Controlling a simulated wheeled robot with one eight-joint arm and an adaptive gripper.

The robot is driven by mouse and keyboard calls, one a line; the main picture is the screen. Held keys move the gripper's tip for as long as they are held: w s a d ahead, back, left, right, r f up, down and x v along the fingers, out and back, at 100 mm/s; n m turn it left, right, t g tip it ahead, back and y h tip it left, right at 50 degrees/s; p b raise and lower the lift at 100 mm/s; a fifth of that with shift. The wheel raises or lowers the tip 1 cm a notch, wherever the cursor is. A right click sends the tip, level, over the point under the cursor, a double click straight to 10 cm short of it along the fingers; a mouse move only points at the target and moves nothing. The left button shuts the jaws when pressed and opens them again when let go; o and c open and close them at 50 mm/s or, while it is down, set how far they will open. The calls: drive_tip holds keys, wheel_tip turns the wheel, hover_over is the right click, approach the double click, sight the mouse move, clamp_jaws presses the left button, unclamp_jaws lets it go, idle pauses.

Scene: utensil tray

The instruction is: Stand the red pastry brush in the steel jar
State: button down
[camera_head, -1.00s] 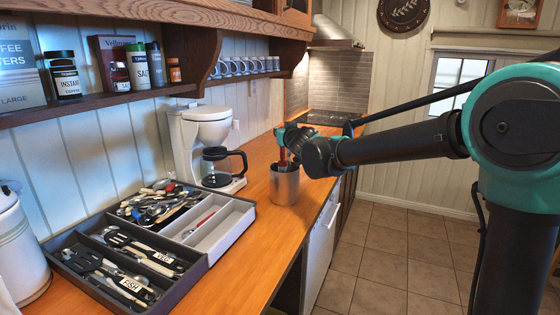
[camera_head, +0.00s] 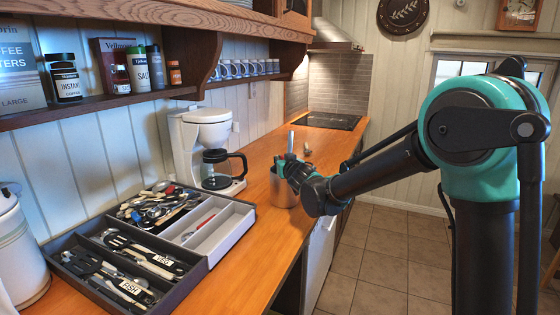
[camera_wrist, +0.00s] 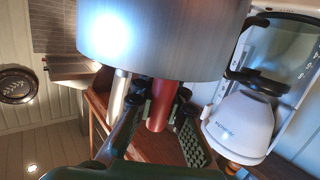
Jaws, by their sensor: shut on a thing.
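The steel jar (camera_head: 284,190) stands on the wooden counter right of the coffee maker. It fills the top of the wrist view (camera_wrist: 160,40), which is upside down. My gripper (camera_head: 283,165) is at the jar's rim. In the wrist view its fingers (camera_wrist: 160,98) are shut on the red handle of the pastry brush (camera_wrist: 159,108). The handle lines up with the jar's mouth; the brush's other end is hidden behind the jar wall. A silver handle (camera_wrist: 119,94) stands beside it at the jar, and also shows in the head view (camera_head: 290,141).
The dark utensil tray (camera_head: 195,268) with several utensils lies at the front left, with a grey insert (camera_head: 232,228) holding a red-handled utensil. The coffee maker (camera_head: 205,135) stands close behind the jar to the left. A small object (camera_head: 307,149) is on the counter beyond.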

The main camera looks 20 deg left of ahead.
drive_tip(key=shift+f, duration=0.15)
drive_tip(key=c, duration=1.9)
unclamp_jaws()
drive_tip(key=shift+o, duration=0.2)
drive_tip(key=v, duration=1.2)
drive_tip(key=w+d+f+m+g+h, duration=0.1)
drive_tip(key=d+f+m+h, duration=0.3)
drive_tip(key=d, duration=1)
drive_tip(key=d+f+m+h, duration=0.1)
drive_tip(key=d+f+h, duration=0.45)
drive_tip(key=d, duration=0.85)
drive_tip(key=s+d+f+m+g+h, duration=0.1)
drive_tip(key=s+d+f+g, duration=0.1)
drive_tip(key=s+d+f, duration=0.4)
drive_tip(key=s+d+f+m+g, duration=0.1)
drive_tip(key=s+d+f+g, duration=0.3)
drive_tip(key=d, duration=0.4)
drive_tip(key=s+d+f+g, duration=0.2)
drive_tip(key=s+f, duration=0.5)
drive_tip(key=s, duration=0.4)
drive_tip(key=shift+s+d+y, duration=0.3)
drive_tip(key=shift+d+y, duration=0.15)
drive_tip(key=shift+d, duration=0.05)
